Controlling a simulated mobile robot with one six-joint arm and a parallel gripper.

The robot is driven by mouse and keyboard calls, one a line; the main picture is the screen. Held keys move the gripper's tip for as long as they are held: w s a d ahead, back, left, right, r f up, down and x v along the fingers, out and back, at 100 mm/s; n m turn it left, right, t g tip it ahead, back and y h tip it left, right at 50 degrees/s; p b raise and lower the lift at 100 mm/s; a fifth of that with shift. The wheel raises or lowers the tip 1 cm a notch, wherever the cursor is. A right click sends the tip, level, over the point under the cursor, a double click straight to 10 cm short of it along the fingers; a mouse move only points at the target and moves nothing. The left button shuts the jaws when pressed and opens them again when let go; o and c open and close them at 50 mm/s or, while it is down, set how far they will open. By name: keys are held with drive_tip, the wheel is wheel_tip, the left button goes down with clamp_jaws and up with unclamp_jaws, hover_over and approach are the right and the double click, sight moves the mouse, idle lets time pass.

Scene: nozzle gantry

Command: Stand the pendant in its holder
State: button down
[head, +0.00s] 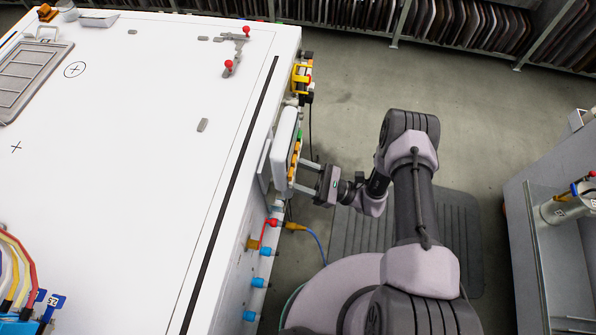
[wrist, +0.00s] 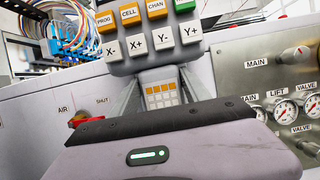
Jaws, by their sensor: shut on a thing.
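The pendant (head: 286,146) is a pale, long box with orange and green keys, upright beside the white table's right side in the head view. In the wrist view the pendant (wrist: 152,57) fills the top middle, with orange, green and white keys facing me. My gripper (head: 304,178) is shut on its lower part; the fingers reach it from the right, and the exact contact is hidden. A grey plate (head: 264,166) shows just behind the pendant; I cannot tell whether it is the holder or whether the pendant touches it.
A yellow fitting (head: 300,78) sits on the table's side beyond the pendant. Blue and red valves (head: 268,251) line the side nearer me. A gauge panel (wrist: 274,99) is at right in the wrist view. The floor beyond my arm is clear.

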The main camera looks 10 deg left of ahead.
drive_tip(key=a, duration=0.1)
drive_tip(key=a+f+b, duration=0.1)
drive_tip(key=a, duration=0.1)
drive_tip(key=shift+w+f, duration=0.1)
drive_tip(key=shift+f, duration=0.35)
idle(0.4)
drive_tip(key=shift+f+b, duration=1.3)
drive_tip(key=shift+b, duration=0.15)
drive_tip(key=shift+f, duration=0.1)
drive_tip(key=shift+f+b, duration=0.95)
drive_tip(key=shift+f, duration=0.3)
